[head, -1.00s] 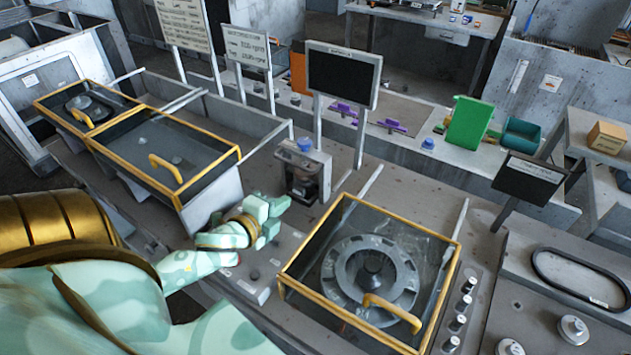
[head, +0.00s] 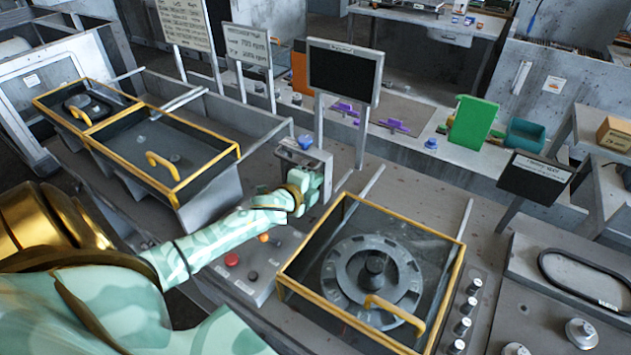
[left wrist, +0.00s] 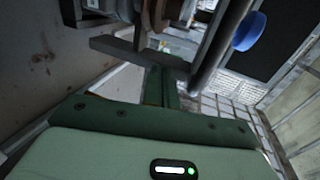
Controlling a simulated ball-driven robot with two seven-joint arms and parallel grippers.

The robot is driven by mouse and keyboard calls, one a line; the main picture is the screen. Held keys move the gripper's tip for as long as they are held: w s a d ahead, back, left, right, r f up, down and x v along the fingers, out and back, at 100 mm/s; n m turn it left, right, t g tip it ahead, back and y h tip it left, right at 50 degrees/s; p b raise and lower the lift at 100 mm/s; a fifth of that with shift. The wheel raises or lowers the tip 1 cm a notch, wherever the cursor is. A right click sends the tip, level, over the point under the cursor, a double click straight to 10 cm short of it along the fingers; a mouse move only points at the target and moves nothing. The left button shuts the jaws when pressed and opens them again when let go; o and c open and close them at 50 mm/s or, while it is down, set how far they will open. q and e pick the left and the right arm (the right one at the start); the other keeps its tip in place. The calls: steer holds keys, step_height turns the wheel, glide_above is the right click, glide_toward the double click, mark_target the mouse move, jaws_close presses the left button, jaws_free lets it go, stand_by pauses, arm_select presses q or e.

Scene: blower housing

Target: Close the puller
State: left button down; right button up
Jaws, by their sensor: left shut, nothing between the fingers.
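What I take to be the puller is a small grey boxy device (head: 317,158) with a blue knob (head: 305,141) on top, at the middle of the bench in the head view. My left gripper (head: 308,192) is at its front and covers most of its lower front. The gripper is shut and empty. In the left wrist view its closed fingers (left wrist: 158,72) point toward metal parts and a rod of the device, and the blue knob (left wrist: 249,31) shows at the upper right. I cannot tell whether the fingers touch the device. My right gripper is not in view.
A yellow-framed glass-lidded box (head: 345,210) with a round plate stands to the right of the device. Another yellow-framed lidded bin (head: 210,160) stands to the left. A panel with a red button (head: 231,259) is in front. A dark screen (head: 343,72) rises behind.

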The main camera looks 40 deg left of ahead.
arm_select(q)
steer(key=w+a+b, duration=0.1)
steer(key=w+b, duration=0.2)
steer(key=w, duration=0.9)
steer(key=shift+w+a+r+b, duration=0.3)
steer(key=shift+w+b, duration=0.05)
steer(key=shift+w, duration=0.05)
